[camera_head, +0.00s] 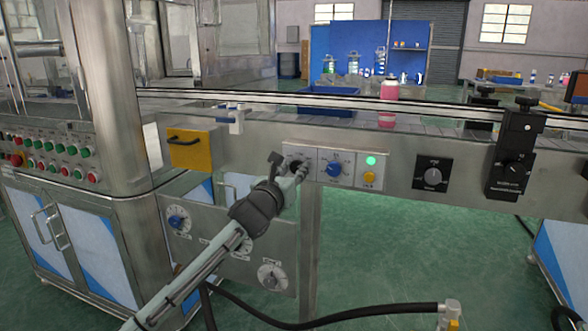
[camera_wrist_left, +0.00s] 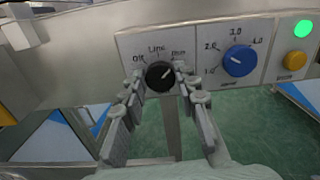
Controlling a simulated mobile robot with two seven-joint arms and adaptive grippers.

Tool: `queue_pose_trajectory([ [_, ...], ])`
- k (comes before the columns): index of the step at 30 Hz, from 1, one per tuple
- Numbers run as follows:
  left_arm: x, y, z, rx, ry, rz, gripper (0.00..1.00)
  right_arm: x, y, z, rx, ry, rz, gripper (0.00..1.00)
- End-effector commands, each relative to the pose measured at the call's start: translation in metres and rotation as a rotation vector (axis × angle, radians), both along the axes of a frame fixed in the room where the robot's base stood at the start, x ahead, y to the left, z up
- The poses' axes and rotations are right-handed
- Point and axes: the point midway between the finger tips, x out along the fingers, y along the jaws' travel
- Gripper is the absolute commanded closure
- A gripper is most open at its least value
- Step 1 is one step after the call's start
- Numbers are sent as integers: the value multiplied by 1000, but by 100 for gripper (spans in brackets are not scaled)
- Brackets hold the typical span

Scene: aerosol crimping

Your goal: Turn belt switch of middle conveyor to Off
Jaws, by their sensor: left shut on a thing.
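The belt switch is a black rotary knob (camera_wrist_left: 158,78) on a pale panel on the front of the conveyor. Its labels appear to read Off at left, Line at the top and a third position at right. A light mark on the knob seems to point to the upper right. My left gripper (camera_head: 289,168) reaches the switch from below, with its fingers on either side of the knob, shut on it. In the left wrist view the fingers (camera_wrist_left: 160,84) flank the knob and partly hide its sides. My right gripper is not in view.
Right of the switch are a blue dial (camera_head: 334,169), a lit green lamp (camera_head: 371,161) and a yellow button (camera_head: 370,177). Further right is a grey-knobbed black control (camera_head: 433,176). A yellow box (camera_head: 190,150) with a handle is at left. A pink bottle (camera_head: 389,90) stands on the conveyor.

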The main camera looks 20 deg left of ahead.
Motion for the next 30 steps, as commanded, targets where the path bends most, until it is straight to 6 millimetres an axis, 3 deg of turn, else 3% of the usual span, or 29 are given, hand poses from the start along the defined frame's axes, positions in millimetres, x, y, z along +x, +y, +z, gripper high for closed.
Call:
queue_pose_trajectory([
  [18, 0, 1, 1, -509, 20, 0, 99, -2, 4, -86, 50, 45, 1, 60],
  [30, 0, 1, -2, -891, 34, 0, 99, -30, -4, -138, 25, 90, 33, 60],
])
